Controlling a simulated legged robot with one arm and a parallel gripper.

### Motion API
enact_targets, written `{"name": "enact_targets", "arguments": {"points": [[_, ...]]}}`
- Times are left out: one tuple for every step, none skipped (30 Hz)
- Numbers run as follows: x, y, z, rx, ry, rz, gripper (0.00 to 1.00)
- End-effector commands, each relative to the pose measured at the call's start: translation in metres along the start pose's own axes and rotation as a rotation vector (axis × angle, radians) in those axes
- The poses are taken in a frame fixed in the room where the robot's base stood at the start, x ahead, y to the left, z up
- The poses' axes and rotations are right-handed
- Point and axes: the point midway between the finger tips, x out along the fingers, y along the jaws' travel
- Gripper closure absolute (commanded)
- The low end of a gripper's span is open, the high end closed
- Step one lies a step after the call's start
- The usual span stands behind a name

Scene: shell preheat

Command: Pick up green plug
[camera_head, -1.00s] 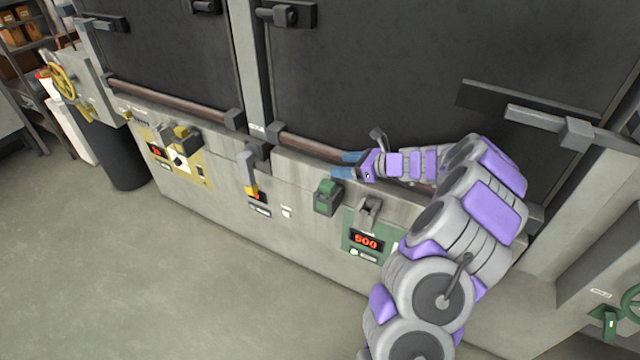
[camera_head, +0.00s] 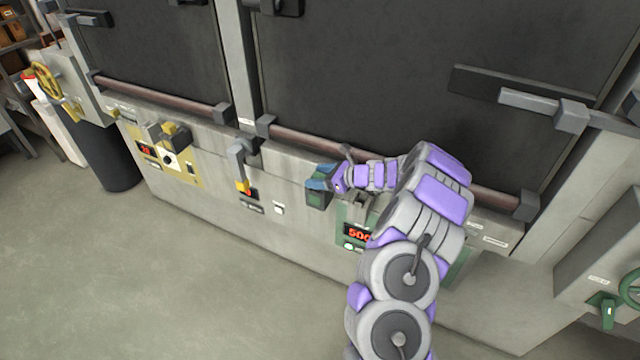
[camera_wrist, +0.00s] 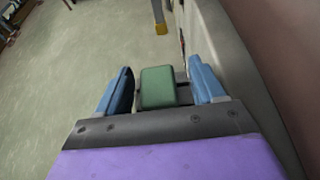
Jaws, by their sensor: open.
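The green plug (camera_wrist: 158,87) is a blocky green piece, seen between the two blue fingers of my gripper (camera_wrist: 162,90) in the wrist view. The fingers are open, one on each side of the plug, with a visible gap on both sides. In the head view my gripper (camera_head: 318,184) is at the plug (camera_head: 316,199), which sits on the front of the grey furnace panel. The fingers hide part of the plug's upper side there.
The panel carries a green-framed red display (camera_head: 357,233), partly hidden by my arm. A grey lever with a yellow tip (camera_head: 240,168) and a yellow control plate (camera_head: 170,158) lie further left. A brown bar (camera_head: 300,140) runs above. The floor in front is clear.

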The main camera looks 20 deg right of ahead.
Motion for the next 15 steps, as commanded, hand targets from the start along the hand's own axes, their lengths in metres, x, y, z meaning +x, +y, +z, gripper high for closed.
{"name": "enact_targets", "arguments": {"points": [[0.0079,0.0012,-0.0017,-0.001,0.002,0.003,0.32],[0.0105,0.0011,-0.0015,-0.001,0.001,0.002,0.32],[0.0130,0.0007,-0.0014,0.000,0.001,0.001,0.32],[0.0143,0.0005,-0.0012,0.001,0.000,0.001,0.32],[0.0151,0.0003,-0.0012,0.001,0.000,0.001,0.32],[0.0154,0.0001,-0.0010,0.001,0.000,0.001,0.32],[0.0153,-0.0002,-0.0008,0.001,-0.001,0.000,0.32],[0.0150,-0.0003,-0.0008,0.001,-0.001,0.000,0.32],[0.0145,-0.0005,-0.0007,0.001,-0.001,0.000,0.32],[0.0143,-0.0006,-0.0006,0.001,-0.001,0.000,0.32],[0.0143,-0.0006,-0.0005,0.001,-0.001,0.000,0.32],[0.0143,-0.0006,-0.0006,0.001,-0.001,0.000,0.33],[0.0143,-0.0006,-0.0006,0.001,-0.001,0.000,0.36],[0.0143,-0.0007,-0.0006,0.001,-0.001,0.000,0.39],[0.0144,-0.0007,-0.0006,0.001,-0.001,0.000,0.42]]}}
